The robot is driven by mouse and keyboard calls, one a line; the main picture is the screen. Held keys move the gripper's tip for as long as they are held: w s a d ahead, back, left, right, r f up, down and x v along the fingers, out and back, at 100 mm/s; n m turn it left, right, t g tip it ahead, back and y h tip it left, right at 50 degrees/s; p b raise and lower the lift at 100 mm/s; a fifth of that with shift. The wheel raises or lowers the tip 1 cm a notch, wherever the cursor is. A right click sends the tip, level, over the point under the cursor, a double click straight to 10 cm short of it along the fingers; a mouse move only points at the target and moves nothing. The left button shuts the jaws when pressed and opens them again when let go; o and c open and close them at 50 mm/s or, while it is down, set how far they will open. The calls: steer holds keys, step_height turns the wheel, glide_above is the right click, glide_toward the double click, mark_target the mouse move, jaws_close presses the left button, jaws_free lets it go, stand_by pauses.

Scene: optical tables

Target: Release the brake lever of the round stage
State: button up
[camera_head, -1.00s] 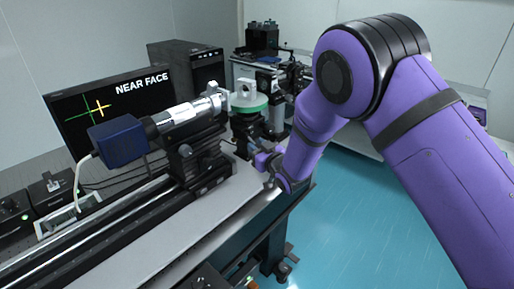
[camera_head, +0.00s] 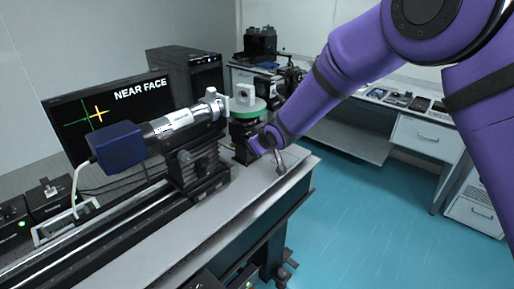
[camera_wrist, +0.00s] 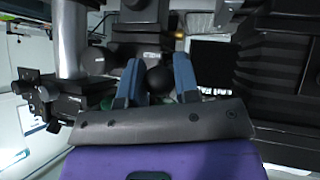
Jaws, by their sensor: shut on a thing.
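The round stage (camera_head: 246,113), with a green ring and a pale block on top, stands near the far end of the optical table. My gripper (camera_head: 256,146) is low at the front of the stage, and its fingertips are hard to make out there. In the wrist view, my gripper's two blue fingers (camera_wrist: 157,72) are on either side of a black ball knob, which appears to be the end of the brake lever (camera_wrist: 158,79). The gripper is shut on it. The rest of the lever is hidden.
A camera tube with a blue housing (camera_head: 118,147) is on a rail left of the stage. A monitor (camera_head: 75,125) reading NEAR FACE stands behind it. The table's pale front strip (camera_head: 205,215) is bare. Blue floor is open to the right.

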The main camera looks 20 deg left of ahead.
steer(key=shift+w+a+r+g+h, duration=0.15)
steer(key=shift+r+g+h, duration=0.25)
steer(key=shift+h, duration=0.4)
steer(key=shift+a+r+g+h, duration=0.15)
steer(key=shift+r+g+h, duration=0.2)
steer(key=shift+h, duration=0.45)
steer(key=shift+r+n, duration=0.1)
steer(key=shift+n, duration=0.2)
steer(key=o, duration=0.9)
steer(key=v, duration=1)
steer(key=shift+r, duration=0.3)
